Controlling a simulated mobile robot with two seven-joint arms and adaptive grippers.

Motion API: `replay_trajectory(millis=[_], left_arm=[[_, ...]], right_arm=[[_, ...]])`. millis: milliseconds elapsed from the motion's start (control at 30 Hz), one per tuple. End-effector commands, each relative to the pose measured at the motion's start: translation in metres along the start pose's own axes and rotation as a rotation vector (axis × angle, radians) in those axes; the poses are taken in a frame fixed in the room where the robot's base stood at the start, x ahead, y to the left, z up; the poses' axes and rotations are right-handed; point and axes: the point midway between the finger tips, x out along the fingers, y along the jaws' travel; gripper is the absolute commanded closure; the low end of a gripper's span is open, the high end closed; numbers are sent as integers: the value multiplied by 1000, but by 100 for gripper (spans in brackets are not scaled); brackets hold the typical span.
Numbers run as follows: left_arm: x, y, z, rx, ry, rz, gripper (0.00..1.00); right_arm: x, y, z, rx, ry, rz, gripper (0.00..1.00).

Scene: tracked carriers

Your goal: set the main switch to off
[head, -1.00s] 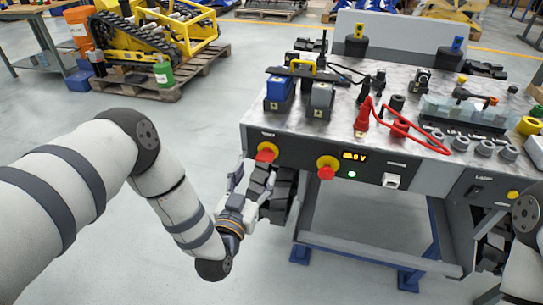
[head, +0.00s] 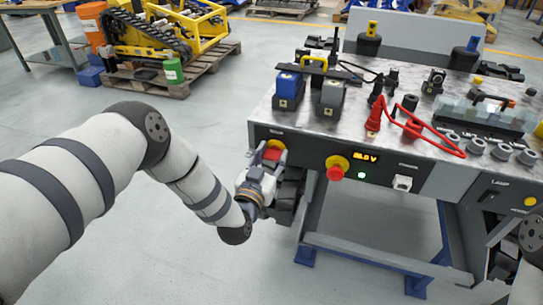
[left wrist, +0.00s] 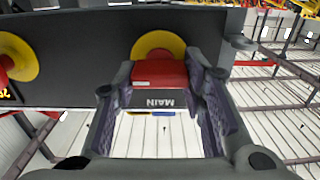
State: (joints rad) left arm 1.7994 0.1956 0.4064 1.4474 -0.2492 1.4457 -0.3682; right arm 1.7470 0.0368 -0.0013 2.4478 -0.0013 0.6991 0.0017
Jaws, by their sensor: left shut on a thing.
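The main switch is a red handle on a round yellow plate (left wrist: 158,44), at the left end of the bench's front panel. In the left wrist view, the red handle (left wrist: 160,73) sits between my two fingers, with a MAIN label upside down below it. My left gripper (head: 273,165) is shut on this red handle, which also shows in the head view (head: 274,152). The fingers hide the handle's sides, so its exact setting is hard to read. At the right edge of the head view, dark parts that may be my right gripper are partly cut off.
A second red knob on a yellow plate (head: 336,168) is to the right on the panel, beside a lit display (head: 365,157) and a green lamp (head: 362,175). Blue and grey blocks and a red cable (head: 440,139) lie on the bench top.

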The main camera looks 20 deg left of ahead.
Motion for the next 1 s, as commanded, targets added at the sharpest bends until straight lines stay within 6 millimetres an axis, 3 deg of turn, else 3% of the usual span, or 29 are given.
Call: replay_trajectory(millis=[367, 1000], left_arm=[[0, -1, 1, -111, -2, -1, 90], [-1, -3, 4, -697, -5, -2, 90]], right_arm=[[1, 0, 0, 0, -3, 0, 100], [11, 0, 5, -1, -27, 1, 100]])
